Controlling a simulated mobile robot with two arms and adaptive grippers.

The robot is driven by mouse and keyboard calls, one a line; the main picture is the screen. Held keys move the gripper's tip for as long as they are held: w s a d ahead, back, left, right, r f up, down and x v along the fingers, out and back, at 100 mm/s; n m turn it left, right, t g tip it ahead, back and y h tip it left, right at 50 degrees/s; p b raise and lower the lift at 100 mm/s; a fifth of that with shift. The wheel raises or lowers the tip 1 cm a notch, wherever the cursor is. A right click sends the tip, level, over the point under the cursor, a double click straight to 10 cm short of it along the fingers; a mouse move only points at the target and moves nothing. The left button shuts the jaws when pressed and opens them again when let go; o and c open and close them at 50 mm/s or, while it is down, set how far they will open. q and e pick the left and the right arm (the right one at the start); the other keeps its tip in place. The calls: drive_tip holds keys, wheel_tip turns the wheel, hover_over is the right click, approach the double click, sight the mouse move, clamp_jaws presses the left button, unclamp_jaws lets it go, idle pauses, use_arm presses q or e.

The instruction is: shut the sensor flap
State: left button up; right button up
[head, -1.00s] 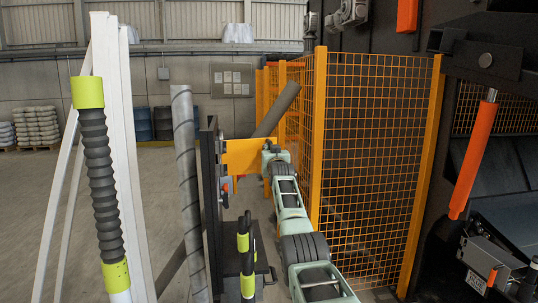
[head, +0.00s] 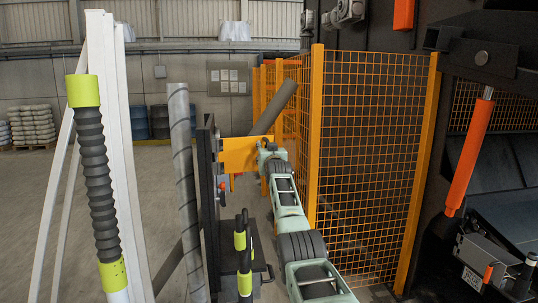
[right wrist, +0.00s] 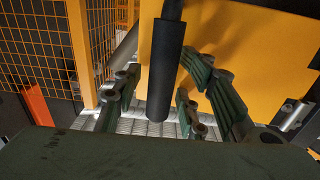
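A yellow-orange panel (head: 240,155), which looks like the sensor flap, stands out to the right from a dark upright frame (head: 209,195). In the right wrist view the panel (right wrist: 225,55) fills the upper right. A dark cylindrical bar (right wrist: 165,75), like a handle, hangs in front of it. My right gripper (right wrist: 162,103) is open, its green fingers on either side of the bar with gaps visible. In the head view my right gripper (head: 268,151) is at the panel's right end, fingers too small to make out. My left gripper is not in view.
An orange mesh fence (head: 370,150) stands close to the right of my right arm. A grey striped pole (head: 182,165) and a ribbed hose (head: 95,170) stand left. Handles with yellow-green bands (head: 242,250) stand low in front. Open floor lies at far left.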

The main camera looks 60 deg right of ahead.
drive_tip(key=shift+v, duration=0.95)
drive_tip(key=v, duration=1)
drive_tip(key=shift+s, duration=0.1)
